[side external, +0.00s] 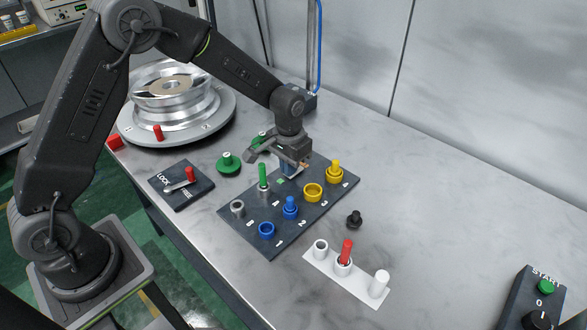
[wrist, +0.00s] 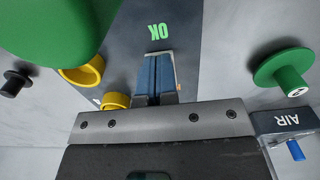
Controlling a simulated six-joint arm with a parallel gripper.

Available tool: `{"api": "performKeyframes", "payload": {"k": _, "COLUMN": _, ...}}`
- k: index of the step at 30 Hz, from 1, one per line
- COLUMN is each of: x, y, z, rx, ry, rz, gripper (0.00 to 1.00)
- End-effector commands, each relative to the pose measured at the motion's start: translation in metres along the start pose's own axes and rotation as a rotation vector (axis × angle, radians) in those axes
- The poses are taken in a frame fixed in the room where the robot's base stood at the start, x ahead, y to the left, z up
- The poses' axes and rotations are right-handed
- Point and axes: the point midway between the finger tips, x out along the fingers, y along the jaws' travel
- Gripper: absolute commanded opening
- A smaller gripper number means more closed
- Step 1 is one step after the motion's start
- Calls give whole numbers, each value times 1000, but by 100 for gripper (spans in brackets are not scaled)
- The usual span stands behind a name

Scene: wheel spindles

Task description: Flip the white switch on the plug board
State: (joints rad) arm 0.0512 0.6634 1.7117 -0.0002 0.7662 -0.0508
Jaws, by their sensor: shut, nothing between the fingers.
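The dark plug board (side external: 318,203) lies flat on the bench, with grey, blue and yellow sockets on it. My gripper (side external: 291,171) is over the board's far edge, between the green peg (side external: 263,176) and the yellow plug (side external: 335,169). In the wrist view my gripper (wrist: 156,78) is shut and empty, its fingertips near the lit green OK label (wrist: 160,31). I cannot make out the white switch in either view; it may be hidden by the fingers. Whether the fingertips touch the board cannot be told.
The green peg stands tall close to the gripper, large in the wrist view (wrist: 55,30). A green knob (wrist: 284,76) and an AIR box (wrist: 290,122) are on the other side. A black plug (side external: 354,218) and a white strip (side external: 330,275) lie in front.

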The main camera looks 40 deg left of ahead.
Motion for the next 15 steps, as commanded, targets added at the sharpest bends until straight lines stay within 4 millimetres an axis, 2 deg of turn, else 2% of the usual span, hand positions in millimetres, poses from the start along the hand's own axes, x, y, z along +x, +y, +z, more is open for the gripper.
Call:
{"api": "performKeyframes", "payload": {"k": 4, "x": -5, "y": 0, "z": 0, "rx": 0, "ry": 1, "rz": 0, "gripper": 0}}
{"api": "performKeyframes", "payload": {"k": 15, "x": -34, "y": 0, "z": -1, "rx": 0, "ry": 2, "rz": 0, "gripper": 0}}
